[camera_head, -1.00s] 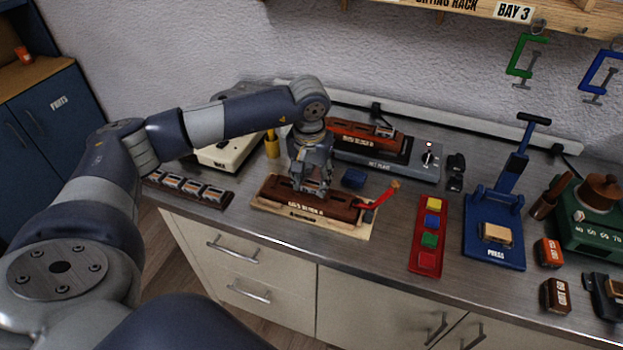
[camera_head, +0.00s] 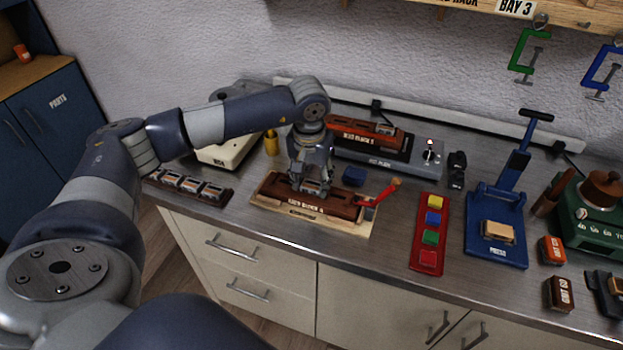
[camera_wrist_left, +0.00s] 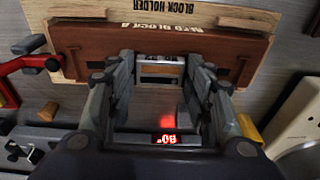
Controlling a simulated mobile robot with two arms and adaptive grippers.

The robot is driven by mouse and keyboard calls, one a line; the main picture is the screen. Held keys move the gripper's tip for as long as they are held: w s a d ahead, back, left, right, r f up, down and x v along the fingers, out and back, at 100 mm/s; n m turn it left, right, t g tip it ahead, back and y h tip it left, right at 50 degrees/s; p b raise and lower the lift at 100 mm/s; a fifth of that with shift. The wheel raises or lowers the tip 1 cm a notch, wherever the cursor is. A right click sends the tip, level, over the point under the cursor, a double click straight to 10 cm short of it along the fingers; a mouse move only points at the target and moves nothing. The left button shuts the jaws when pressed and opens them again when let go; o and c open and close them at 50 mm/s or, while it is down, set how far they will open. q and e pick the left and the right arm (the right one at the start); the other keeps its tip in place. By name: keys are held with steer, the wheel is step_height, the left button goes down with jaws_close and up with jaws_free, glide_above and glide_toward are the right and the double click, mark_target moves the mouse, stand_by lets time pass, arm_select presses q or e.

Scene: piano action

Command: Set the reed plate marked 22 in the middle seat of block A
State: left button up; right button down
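Reed block A (camera_head: 270,185), a long brown block, lies in the pale wooden block holder (camera_head: 345,227) near the counter's front edge. It also shows in the left wrist view (camera_wrist_left: 85,50). My left gripper (camera_head: 312,188) points down at the middle of the block. In the left wrist view, a small metal reed plate (camera_wrist_left: 160,70) lies between the two fingertips, at the block's middle. The fingers stand close at both its ends; whether they touch it is unclear. Its number cannot be read. My right gripper is out of view.
A tray with several reed plates (camera_head: 188,186) is left of the holder. Behind stands the hot plate (camera_head: 388,163) with another reed block (camera_head: 350,132). A red button strip (camera_head: 430,258) and blue press (camera_head: 495,240) stand farther right.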

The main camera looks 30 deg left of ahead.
arm_select(q)
steer(key=shift+o, duration=0.9)
steer(key=shift+r, duration=0.15)
step_height(320, 180, up, 12)
steer(key=s, duration=0.1)
steer(key=shift+s+d, duration=0.2)
steer(key=shift+d, duration=0.1)
